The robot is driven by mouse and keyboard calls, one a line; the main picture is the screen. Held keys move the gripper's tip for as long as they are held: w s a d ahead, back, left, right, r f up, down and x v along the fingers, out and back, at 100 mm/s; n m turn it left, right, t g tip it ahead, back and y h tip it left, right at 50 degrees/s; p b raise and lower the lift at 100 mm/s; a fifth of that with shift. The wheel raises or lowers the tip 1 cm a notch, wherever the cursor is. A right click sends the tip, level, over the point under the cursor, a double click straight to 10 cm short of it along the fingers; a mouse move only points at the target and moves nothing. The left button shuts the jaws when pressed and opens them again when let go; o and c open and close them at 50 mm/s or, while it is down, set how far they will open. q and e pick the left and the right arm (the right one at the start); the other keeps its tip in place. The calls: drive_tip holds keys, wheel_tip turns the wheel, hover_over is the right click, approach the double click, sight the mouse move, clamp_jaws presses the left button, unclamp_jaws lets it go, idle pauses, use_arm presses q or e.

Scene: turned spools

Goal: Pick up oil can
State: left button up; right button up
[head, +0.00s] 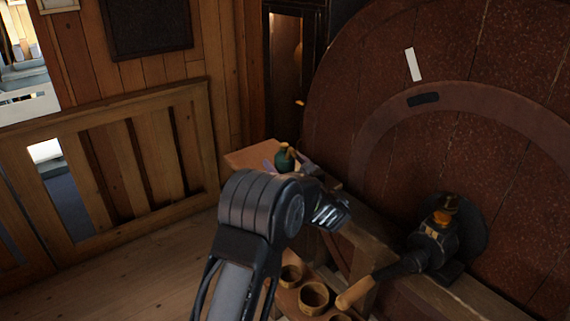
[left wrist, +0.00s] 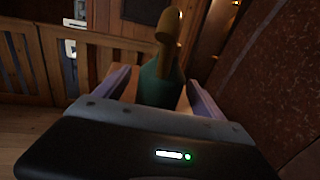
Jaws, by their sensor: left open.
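The oil can (head: 284,161) is dark green with a tan-brown top and stands upright at the far end of the wooden bench, partly behind my arm. In the left wrist view the oil can (left wrist: 158,85) is in the middle, its top rising above the jaws. My left gripper (left wrist: 157,92) is open, with one pale finger on each side of the green body. Touch between fingers and can cannot be told. In the head view the left gripper (head: 286,167) is partly hidden by my own arm. My right gripper is not in view.
A huge reddish-brown wheel (head: 450,90) stands close on the right. A dark metal fitting with a wooden handle (head: 354,293) sits at the front right. Several round wooden cups (head: 313,297) stand on a lower shelf. A slatted wooden rail (head: 110,175) is at left, with open floor before it.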

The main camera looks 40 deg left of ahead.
sight(285, 144)
use_arm(q)
drive_tip(key=c, duration=1.5)
drive_tip(key=shift+o, duration=0.2)
drive_tip(key=shift+r, duration=0.1)
wheel_tip(285, 144, up, 10)
drive_tip(key=shift+f+b, duration=0.1)
drive_tip(key=shift+b, duration=0.6)
